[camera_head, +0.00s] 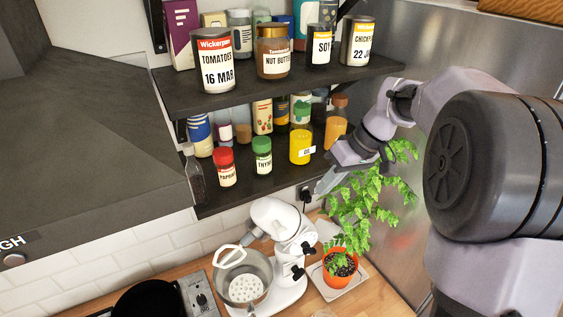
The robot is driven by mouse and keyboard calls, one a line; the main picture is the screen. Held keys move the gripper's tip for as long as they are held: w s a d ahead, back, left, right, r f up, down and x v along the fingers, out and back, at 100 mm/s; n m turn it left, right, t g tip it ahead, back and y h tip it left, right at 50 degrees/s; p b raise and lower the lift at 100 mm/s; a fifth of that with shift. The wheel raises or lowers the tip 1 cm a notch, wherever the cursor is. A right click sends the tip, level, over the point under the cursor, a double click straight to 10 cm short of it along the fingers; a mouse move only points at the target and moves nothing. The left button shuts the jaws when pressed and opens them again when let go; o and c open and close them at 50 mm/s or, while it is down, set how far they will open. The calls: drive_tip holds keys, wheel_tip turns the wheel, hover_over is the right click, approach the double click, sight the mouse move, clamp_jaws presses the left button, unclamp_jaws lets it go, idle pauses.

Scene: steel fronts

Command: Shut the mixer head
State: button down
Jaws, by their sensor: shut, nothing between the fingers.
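The white stand mixer stands on the wooden counter at the bottom middle. Its mixer head (275,217) is tilted up, with a white beater (230,255) sticking out from it above the metal bowl (262,266). The bowl sits on the mixer's base (280,298), and something pale and speckled shows inside it. My gripper (321,188) is shut and empty. In the picture it is above and to the right of the head, apart from it, beside the plant's leaves. How far it is in depth from the head is hard to tell.
A potted plant (341,264) stands just right of the mixer, its leaves near my gripper. Shelves (283,87) with jars and tins hang above. A hob (204,300) is at the left, below a dark hood (90,130). A steel front (415,60) is at right.

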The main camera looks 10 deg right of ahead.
drive_tip(key=a+f, duration=0.7)
drive_tip(key=f, duration=0.4)
drive_tip(key=shift+w+a+f+p, duration=0.15)
drive_tip(key=shift+w+a+p, duration=0.05)
drive_tip(key=shift+w+p, duration=0.1)
